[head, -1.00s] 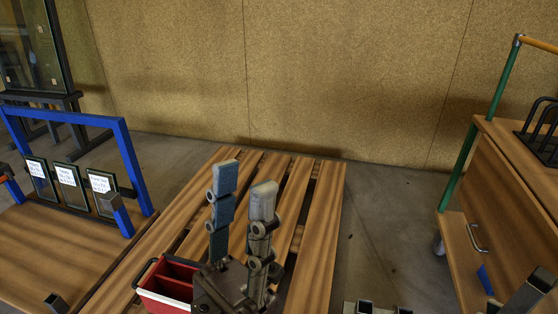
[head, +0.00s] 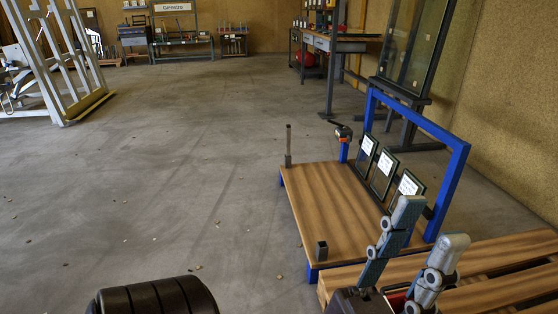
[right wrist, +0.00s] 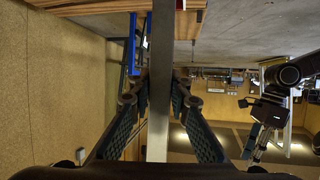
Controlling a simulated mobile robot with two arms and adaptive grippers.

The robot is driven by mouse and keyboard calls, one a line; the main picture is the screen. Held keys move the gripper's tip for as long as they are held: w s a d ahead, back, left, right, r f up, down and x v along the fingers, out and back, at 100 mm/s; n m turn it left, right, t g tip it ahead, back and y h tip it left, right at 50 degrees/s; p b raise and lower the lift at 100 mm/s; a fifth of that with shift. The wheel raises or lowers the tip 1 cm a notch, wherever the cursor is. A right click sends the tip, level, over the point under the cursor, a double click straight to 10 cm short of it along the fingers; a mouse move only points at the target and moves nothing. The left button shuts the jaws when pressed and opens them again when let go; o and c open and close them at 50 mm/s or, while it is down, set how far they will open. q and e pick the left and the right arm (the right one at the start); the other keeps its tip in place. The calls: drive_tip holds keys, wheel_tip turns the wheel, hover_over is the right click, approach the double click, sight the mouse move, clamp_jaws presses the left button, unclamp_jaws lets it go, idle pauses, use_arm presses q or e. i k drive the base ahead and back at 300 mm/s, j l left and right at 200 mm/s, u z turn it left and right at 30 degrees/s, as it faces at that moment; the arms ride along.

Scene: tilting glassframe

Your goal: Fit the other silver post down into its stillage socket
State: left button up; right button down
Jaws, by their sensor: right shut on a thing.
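The stillage (head: 335,200) has a brown wooden deck and a blue frame in the head view. One post (head: 288,140) stands upright at its far left corner. At its near left corner is a short dark square socket (head: 321,251) with no post in it. In the right wrist view, my right gripper (right wrist: 159,92) is shut on a long silver post (right wrist: 160,60), which runs through the jaws and out of the top of the picture. The post's lower end is not shown. My left gripper (head: 431,224) points up in front of the stillage's right side, fingers apart and empty.
Several dark glass panes with white labels (head: 383,172) lean by the blue frame (head: 452,190). A wooden pallet (head: 500,262) lies at the right. A large glass pane on a dark stand (head: 415,50) is behind.

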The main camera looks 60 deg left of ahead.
sight(321, 257)
drive_tip(key=j+u, duration=0.1)
drive_tip(key=u, duration=0.25)
drive_tip(key=i+j+u, duration=0.1)
drive_tip(key=u, duration=0.2)
drive_tip(key=j+u, duration=0.1)
drive_tip(key=u, duration=0.25)
drive_tip(key=i+j, duration=0.75)
